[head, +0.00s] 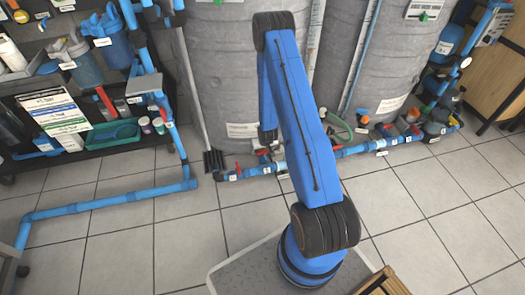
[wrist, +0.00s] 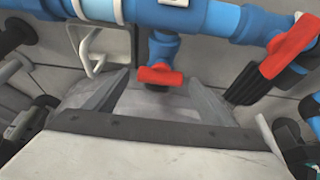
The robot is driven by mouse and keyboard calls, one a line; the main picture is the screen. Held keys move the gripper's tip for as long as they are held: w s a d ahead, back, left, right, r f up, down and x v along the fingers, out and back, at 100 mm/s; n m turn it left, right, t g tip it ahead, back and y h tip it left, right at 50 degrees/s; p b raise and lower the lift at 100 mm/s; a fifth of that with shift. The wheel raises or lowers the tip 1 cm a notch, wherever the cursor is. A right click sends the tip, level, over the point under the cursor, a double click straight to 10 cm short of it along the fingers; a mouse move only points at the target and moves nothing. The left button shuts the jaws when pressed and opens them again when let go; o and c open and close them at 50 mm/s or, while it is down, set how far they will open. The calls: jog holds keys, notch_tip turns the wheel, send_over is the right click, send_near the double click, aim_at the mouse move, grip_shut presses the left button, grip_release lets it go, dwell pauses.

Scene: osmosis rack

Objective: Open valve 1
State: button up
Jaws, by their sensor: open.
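A blue pipe (wrist: 215,18) runs across the top of the wrist view. A small red valve handle (wrist: 162,75) sits on a short blue branch below it, roughly crosswise to that branch. A larger red handle (wrist: 290,45) is at the right, tilted. No readable number shows, so I cannot tell which is valve 1. My gripper (wrist: 158,86) is open, its grey fingers to either side of the small handle; contact cannot be told.
Two large grey tanks (head: 222,70) stand behind the pipe. A blue pipe frame (head: 105,201) lies at the left. The tiled floor (head: 410,215) at right is clear.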

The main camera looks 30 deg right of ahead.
jog(key=shift+c, duration=0.4)
jog(key=c, duration=1)
jog(key=shift+d+n, duration=0.1)
jog(key=shift+n, duration=0.3)
jog(key=n+y, duration=0.1)
jog(key=n, duration=0.1)
jog(key=shift+d+n, duration=0.1)
jog(key=shift+n, duration=0.3)
jog(key=n+y, duration=0.2)
jog(key=n, duration=0.2)
jog(key=shift+d+n, duration=0.15)
jog(key=shift+n, duration=0.15)
jog(key=n+g+y, duration=0.1)
jog(key=n, duration=0.3)
jog(key=shift+w+d, duration=0.1)
jog(key=shift+w, duration=0.05)
jog(key=shift+n+g+y, duration=0.6)
jog(key=shift+n+g, duration=0.1)
jog(key=shift+n, duration=1.3)
